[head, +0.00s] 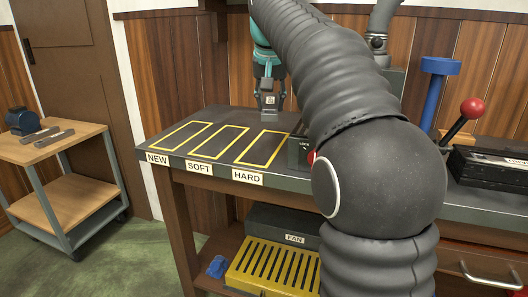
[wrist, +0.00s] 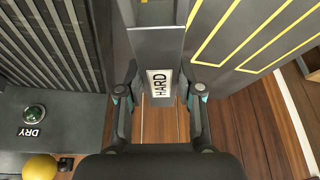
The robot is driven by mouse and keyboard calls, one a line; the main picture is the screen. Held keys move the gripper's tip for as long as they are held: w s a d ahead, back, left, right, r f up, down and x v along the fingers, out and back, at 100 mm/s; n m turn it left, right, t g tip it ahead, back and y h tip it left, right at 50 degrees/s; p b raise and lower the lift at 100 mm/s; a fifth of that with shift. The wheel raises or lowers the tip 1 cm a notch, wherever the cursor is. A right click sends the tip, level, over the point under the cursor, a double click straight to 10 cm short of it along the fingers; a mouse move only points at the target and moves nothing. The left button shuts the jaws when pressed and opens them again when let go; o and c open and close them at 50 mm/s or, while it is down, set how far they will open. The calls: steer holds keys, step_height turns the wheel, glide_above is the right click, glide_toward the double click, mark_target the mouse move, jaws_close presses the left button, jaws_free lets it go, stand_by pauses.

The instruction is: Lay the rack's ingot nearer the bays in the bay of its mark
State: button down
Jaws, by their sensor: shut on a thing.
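A grey ingot (wrist: 157,45) with a white tag reading HARD shows between my fingers in the wrist view. My gripper (wrist: 159,95) is shut on it; in the head view my gripper (head: 268,106) is above the back of the bench, behind the HARD bay. Three yellow-outlined bays lie on the bench top: the NEW bay (head: 181,137), the SOFT bay (head: 217,142) and the HARD bay (head: 258,148). All three look empty. I cannot tell the gap between ingot and bench. My arm hides much of the bench's middle; I cannot make out the rack.
A dark block with a LOCK label (head: 303,148) stands right of the HARD bay. A blue post (head: 433,95) and a red-knobbed lever (head: 465,115) are further right. A wooden cart (head: 60,148) holds grey bars at left. A DRY panel (wrist: 35,120) shows in the wrist view.

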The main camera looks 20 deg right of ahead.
mark_target(264, 147)
steer(key=w+a+m+h, duration=0.1)
steer(key=m, duration=0.2)
steer(key=shift+w+a+r, duration=0.1)
steer(key=shift+w+a, duration=0.1)
steer(key=shift+f+b, duration=1.95)
steer(key=shift+f, duration=3.05)
steer(key=shift+f, duration=0.15)
steer(key=c, duration=0.7)
jaws_free()
steer(key=shift+f, duration=0.1)
steer(key=shift+c, duration=0.2)
steer(key=p+v, duration=0.3)
steer(key=v, duration=0.9)
steer(key=shift+w+r, duration=0.25)
